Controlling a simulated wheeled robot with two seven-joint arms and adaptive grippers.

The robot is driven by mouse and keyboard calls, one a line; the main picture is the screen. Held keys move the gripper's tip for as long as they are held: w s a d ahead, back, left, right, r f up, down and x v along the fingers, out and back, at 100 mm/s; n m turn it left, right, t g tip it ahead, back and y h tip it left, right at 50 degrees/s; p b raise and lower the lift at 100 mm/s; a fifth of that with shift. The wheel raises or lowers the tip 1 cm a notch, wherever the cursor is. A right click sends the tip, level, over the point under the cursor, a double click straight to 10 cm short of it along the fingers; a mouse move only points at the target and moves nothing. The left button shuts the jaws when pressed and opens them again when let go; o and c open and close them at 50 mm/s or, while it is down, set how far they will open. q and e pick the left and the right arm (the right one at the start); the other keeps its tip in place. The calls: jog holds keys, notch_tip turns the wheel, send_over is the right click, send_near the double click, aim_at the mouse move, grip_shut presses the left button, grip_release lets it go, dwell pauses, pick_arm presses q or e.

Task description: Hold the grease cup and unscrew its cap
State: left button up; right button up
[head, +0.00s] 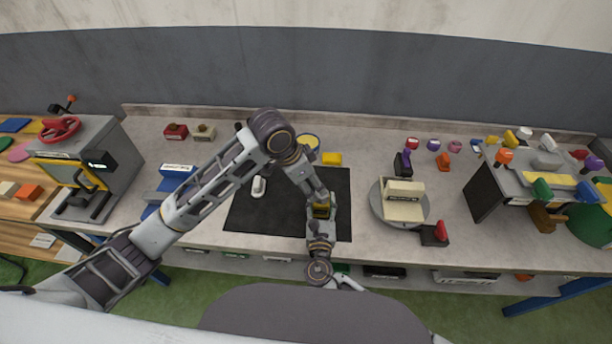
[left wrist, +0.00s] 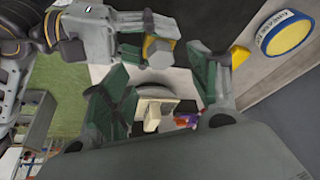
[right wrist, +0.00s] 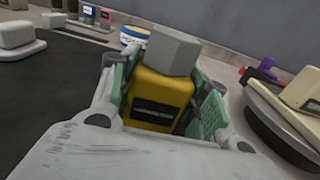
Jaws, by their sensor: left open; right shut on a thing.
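The grease cup is a yellow body with a dark label (right wrist: 160,90) and a grey faceted cap (right wrist: 172,52), which sits on top of it. In the right wrist view my right gripper (right wrist: 165,98) is shut on the yellow body, green pads on both sides. In the head view the cup (head: 321,211) is held over the black mat's right part, partly hidden by the arms. My left gripper (head: 317,196) is close to the cup. In the left wrist view its green fingers (left wrist: 165,85) are spread, with the cup (left wrist: 155,46) beyond them; contact with the cap cannot be told.
The black mat (head: 260,215) lies on the grey bench, with a white object (head: 259,187) on it. A turntable (head: 376,205) carrying a cream block (head: 404,208) stands right.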

aim_at(319, 195)
pick_arm(q)
jog(key=shift+x, duration=3.45)
jog(key=c, duration=1.1)
